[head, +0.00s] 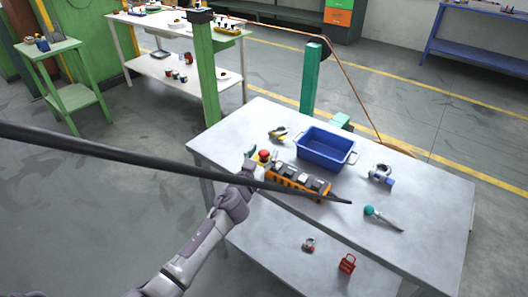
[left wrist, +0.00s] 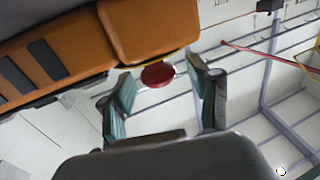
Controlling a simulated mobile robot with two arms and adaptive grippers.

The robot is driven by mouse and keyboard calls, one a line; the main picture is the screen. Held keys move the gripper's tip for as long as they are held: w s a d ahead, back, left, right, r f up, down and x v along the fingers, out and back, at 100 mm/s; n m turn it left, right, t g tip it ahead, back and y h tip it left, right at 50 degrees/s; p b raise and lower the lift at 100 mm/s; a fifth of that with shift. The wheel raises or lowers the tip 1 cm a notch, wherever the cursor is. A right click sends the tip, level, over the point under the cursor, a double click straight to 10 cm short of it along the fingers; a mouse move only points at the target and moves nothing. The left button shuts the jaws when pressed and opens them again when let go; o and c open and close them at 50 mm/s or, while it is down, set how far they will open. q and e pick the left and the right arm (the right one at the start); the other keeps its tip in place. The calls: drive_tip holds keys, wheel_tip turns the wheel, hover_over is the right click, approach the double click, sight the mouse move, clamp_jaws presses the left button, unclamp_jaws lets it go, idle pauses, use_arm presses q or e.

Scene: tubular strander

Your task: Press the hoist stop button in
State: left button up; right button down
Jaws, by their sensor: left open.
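The hoist control is an orange box with dark buttons (head: 299,181) lying on the grey table; its orange body fills the upper left of the left wrist view (left wrist: 150,32). The red mushroom-shaped stop button (head: 263,155) is at its left end. In the left wrist view the red button (left wrist: 157,75) shows between the tips of my fingers. My left gripper (head: 251,157) is open, right beside the button end of the box. I cannot tell whether a finger touches the button, or how far in it sits. My right gripper is not in view.
A blue bin (head: 326,147) stands behind the box. A yellow-and-black tool (head: 278,133), a grey clamp-like part (head: 380,173) and a teal-handled tool (head: 383,217) lie around it. A long dark bar (head: 130,155) crosses the head view in front of the box.

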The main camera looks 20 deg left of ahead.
use_arm(q)
drive_tip(key=shift+w, duration=0.45)
clamp_jaws()
drive_tip(key=shift+f, duration=0.1)
